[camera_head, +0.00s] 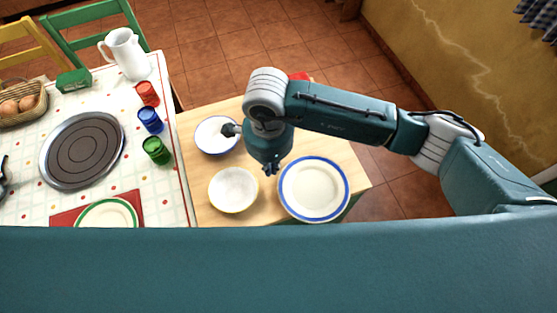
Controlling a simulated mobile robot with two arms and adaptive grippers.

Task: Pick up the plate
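A white plate with a blue rim (316,190) lies on the light wooden table at the right. A white dish with a yellowish rim (233,189) is to its left, and a white dish with a thin blue rim (215,133) lies farther back. A green-rimmed plate (107,214) lies on a red mat at the lower left, its near part hidden by my body. My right gripper (271,168) points down over the wooden table, between the blue-rimmed plate and the yellow-rimmed dish. Its fingers are too small to tell if open. My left gripper is out of view.
The wooden table (208,172) adjoins a table with a patterned cloth (176,190). On the cloth are red (147,93), blue (150,120) and green (156,150) cups, a pitcher (126,55), a round tray (115,128) and a basket (38,111).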

